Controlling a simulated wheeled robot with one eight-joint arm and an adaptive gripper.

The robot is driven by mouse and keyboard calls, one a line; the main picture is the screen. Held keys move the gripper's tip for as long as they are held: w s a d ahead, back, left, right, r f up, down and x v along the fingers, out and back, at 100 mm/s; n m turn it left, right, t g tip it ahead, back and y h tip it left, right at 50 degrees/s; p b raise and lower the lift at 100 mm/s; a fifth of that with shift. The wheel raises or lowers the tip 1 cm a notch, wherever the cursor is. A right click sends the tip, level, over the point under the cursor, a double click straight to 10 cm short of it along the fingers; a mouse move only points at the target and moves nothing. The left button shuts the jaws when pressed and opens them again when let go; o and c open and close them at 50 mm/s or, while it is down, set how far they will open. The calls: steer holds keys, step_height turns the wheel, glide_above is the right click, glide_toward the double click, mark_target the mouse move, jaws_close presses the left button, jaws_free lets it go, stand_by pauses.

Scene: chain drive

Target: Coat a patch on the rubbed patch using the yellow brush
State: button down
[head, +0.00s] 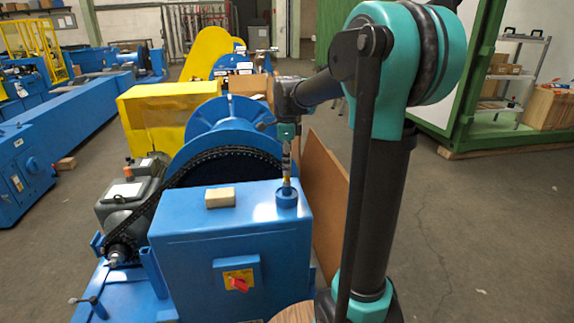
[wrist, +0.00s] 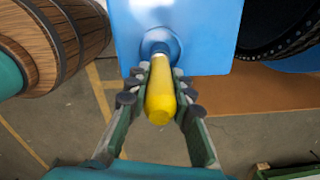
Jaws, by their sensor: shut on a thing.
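The yellow brush (wrist: 160,95) shows its yellow handle in the wrist view. My gripper (wrist: 160,82) is shut on this handle, with a finger on each side. The brush also shows small in the head view (head: 287,182), upright below my gripper (head: 287,160). Its lower end is in or just over a round blue pot (head: 287,199) on top of the blue cabinet (head: 230,245); the bristles are hidden. The pot also shows in the wrist view (wrist: 153,38). I cannot make out the rubbed patch in either view.
A tan block (head: 220,197) lies on the cabinet top, left of the pot. A dark chain (head: 225,152) runs over a large blue wheel behind the cabinet. A brown board (head: 325,185) leans at the right. A wooden barrel (wrist: 60,35) shows in the wrist view.

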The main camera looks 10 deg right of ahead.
steer(key=shift+r, duration=3.45)
